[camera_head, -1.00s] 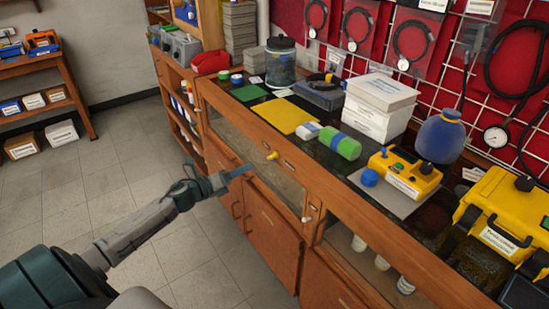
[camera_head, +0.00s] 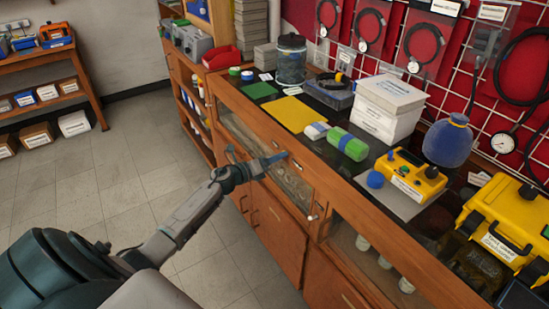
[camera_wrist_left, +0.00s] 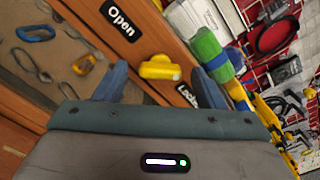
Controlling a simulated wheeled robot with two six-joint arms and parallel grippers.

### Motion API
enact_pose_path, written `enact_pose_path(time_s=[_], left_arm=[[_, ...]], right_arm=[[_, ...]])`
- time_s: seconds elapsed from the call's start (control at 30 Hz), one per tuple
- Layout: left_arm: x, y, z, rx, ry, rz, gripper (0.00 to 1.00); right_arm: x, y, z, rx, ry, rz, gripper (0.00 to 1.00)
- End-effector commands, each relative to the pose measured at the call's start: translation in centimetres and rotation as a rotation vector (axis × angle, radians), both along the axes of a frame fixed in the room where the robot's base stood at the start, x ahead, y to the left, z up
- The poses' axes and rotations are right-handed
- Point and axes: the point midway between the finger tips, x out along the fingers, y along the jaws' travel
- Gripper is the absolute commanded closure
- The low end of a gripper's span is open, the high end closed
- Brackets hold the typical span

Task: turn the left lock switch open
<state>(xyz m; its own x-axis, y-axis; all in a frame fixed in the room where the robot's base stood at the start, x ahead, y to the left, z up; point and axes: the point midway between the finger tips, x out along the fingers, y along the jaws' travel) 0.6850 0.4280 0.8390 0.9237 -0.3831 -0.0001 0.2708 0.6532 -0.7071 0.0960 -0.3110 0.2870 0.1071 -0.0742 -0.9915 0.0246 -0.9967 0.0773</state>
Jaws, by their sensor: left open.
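The left lock switch (camera_wrist_left: 160,68) is a yellow knob on the wooden cabinet front. In the left wrist view it lies between the two blue fingertips of my left gripper (camera_wrist_left: 160,75), with space on both sides. My left gripper (camera_head: 257,158) is open at the cabinet's front rail, and it hides the knob in the head view. A black "Open" label (camera_wrist_left: 120,18) is up and left of the knob. A "Locked" label (camera_wrist_left: 187,96) is below right of it, partly covered by a finger. My right gripper is not in view.
A second small switch (camera_head: 313,217) is on the cabinet front further right. The countertop holds a yellow mat (camera_head: 292,113), a green-and-blue roll (camera_head: 347,143), white boxes (camera_head: 385,108) and a yellow device (camera_head: 407,176). The floor (camera_head: 130,185) at left is clear.

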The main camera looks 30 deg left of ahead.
Motion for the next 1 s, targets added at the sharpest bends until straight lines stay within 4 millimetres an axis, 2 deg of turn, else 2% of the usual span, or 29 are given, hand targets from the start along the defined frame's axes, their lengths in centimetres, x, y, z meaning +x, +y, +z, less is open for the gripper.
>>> enact_pose_path(time_s=[0.1, 0.13, 0.33, 0.37, 0.7, 1.0], left_arm=[[0.0, 0.0, 0.0, 0.0, 0.0, 0.0, 0.36], [0.0, 0.0, 0.0, 0.0, 0.0, 0.0, 0.4], [0.0, 0.0, 0.0, 0.0, 0.0, 0.0, 0.8], [0.0, 0.0, 0.0, 0.0, 0.0, 0.0, 0.81], [0.0, 0.0, 0.1, -0.046, 0.019, 0.001, 0.81], [0.0, 0.1, 0.3, -0.235, 0.097, 0.001, 0.81]], right_arm=[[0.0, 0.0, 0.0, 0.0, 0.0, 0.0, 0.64], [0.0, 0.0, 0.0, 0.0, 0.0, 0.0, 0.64], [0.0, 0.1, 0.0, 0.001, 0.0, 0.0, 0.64], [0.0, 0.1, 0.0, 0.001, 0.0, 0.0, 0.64], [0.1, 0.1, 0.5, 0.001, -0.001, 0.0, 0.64], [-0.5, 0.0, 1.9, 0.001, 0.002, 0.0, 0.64]])
